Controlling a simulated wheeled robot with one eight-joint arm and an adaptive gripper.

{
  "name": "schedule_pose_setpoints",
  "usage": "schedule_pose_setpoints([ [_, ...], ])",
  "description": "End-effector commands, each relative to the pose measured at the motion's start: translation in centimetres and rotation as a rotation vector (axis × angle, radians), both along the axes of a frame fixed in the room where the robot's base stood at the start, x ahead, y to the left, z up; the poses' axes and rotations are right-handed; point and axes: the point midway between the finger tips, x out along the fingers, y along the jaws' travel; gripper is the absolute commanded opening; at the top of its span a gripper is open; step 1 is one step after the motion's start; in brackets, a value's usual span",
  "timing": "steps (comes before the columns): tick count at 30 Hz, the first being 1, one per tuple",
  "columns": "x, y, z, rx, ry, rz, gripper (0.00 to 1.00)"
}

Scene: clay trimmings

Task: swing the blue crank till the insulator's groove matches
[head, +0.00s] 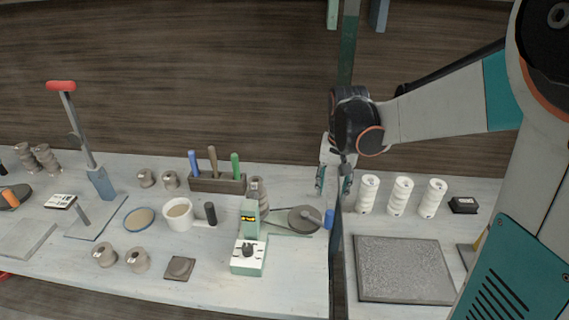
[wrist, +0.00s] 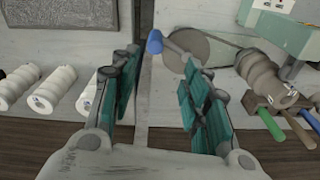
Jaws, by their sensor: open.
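The blue crank (head: 328,218) sticks out at the right side of a round grey wheel (head: 304,219), near the table's right edge. A belt runs from the wheel to a pale green machine (head: 249,218). A grey-brown ribbed insulator (head: 257,188) stands behind the machine; its groove is too small to judge. My gripper (head: 333,182) points down, above and behind the crank. In the wrist view the blue crank (wrist: 154,42) shows in the gap between the teal fingertips, apart from them. My gripper (wrist: 160,65) is open and empty.
White ribbed insulators (head: 401,196) stand right of the gap between the tables, behind a grey slab (head: 404,268). A tool block (head: 217,183) with coloured handles stands left of the insulator. A white mug (head: 178,213) and a red-handled lever press (head: 75,130) stand further left.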

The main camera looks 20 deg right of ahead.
Motion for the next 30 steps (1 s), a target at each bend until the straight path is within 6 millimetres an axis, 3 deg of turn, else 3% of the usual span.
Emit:
schedule_pose_setpoints([
  [11,0.3,-1.1,-2.2,0.018,0.084,-0.05,0.43],
  [30,0.3,-1.1,-13.4,0.018,0.082,-0.049,0.43],
])
